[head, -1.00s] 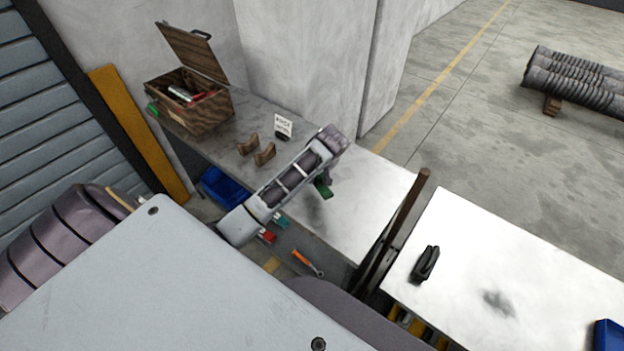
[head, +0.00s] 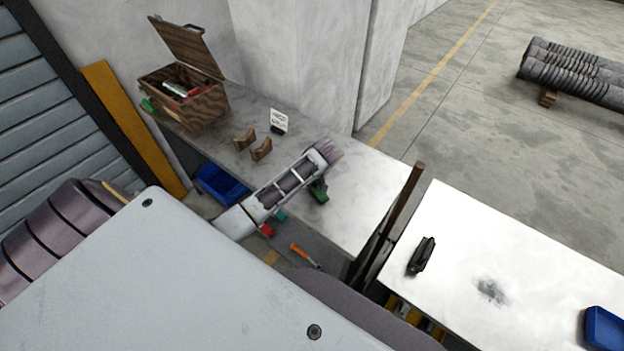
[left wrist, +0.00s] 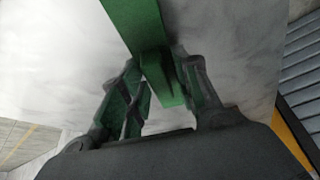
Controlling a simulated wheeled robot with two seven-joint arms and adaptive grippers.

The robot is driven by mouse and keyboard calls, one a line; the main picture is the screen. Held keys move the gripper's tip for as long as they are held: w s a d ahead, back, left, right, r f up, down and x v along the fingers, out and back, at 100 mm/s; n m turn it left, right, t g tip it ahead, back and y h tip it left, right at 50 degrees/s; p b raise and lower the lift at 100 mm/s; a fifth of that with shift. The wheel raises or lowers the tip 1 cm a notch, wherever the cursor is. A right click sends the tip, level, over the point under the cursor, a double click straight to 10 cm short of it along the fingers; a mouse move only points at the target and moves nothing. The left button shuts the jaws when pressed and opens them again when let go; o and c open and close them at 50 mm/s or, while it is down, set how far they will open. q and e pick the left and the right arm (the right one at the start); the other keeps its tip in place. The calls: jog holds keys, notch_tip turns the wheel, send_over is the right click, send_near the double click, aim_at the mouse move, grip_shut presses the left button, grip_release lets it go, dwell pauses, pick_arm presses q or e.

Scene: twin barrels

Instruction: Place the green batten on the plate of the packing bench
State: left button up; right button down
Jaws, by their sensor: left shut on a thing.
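The green batten (left wrist: 135,22) is between the fingers of my left gripper (left wrist: 160,95) in the left wrist view. The gripper is shut on it, and the batten runs up out of the picture. In the head view my left arm reaches over the bench (head: 375,180), and a green piece (head: 319,192) shows just below the wrist. The fingers are mostly hidden there by the arm. A pale, bare surface lies behind the batten in the wrist view; I cannot tell whether the batten touches it. I cannot make out a separate plate with certainty. My right gripper is not in view.
An open wooden box (head: 200,108), two brown blocks (head: 243,140) and a small sign (head: 279,120) stand on the bench. A dark upright post (head: 395,225) separates it from a white table (head: 510,250) with a black item (head: 422,255) and a blue bin (head: 604,328).

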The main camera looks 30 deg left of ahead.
pick_arm(q)
jog(key=shift+f, duration=0.35)
jog(key=shift+s+d+f, duration=0.1)
jog(key=shift+s+f, duration=0.05)
jog(key=shift+f, duration=0.25)
jog(key=o, duration=0.9)
jog(key=shift+s+f, duration=0.1)
jog(key=shift+o, duration=0.6)
jog(key=shift+f, duration=0.2)
jog(key=shift+r, duration=0.2)
